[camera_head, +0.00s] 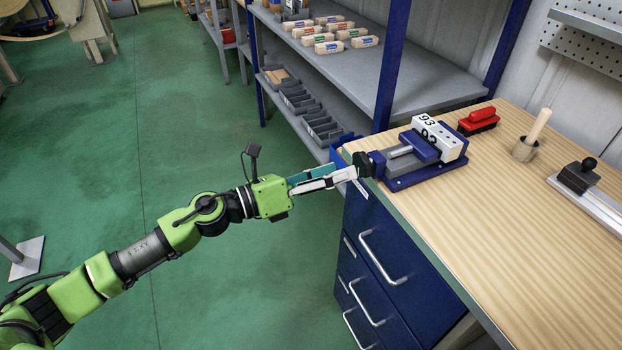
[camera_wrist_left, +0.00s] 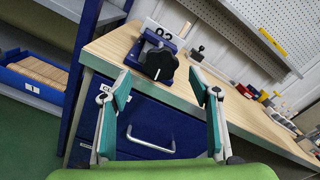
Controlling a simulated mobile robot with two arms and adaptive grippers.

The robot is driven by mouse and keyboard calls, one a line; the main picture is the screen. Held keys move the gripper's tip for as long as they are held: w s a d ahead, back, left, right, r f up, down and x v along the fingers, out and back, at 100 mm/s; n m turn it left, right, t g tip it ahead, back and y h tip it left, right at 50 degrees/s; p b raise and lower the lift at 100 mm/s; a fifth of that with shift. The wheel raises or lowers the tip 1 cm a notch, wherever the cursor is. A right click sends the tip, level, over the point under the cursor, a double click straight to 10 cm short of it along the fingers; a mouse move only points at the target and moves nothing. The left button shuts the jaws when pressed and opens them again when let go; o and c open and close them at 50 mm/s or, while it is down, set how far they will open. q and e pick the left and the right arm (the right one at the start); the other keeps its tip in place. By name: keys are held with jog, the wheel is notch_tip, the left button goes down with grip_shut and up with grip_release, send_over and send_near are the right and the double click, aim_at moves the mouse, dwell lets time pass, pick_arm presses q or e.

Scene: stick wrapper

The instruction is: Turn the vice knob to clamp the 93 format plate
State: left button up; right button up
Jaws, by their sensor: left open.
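The blue vice (camera_head: 412,160) stands on the near left corner of the wooden workbench. Its black knob (camera_head: 363,164) faces my left arm; it also shows in the left wrist view (camera_wrist_left: 161,66). The white format plate (camera_head: 438,136) marked 93 sits in the vice at its far end; in the left wrist view it is partly hidden behind the knob and vice. My left gripper (camera_head: 350,174) is open, with its fingertips close to the knob in the head view. In the left wrist view the knob lies beyond and between the open fingers (camera_wrist_left: 164,92). My right gripper is not in view.
Blue drawers with handles (camera_head: 383,258) are below the bench edge. A grey shelf (camera_head: 440,85) stands behind.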

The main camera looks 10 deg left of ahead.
pick_arm(q)
jog(key=v, duration=0.6)
jog(key=shift+s, duration=0.2)
jog(key=shift+a, duration=0.15)
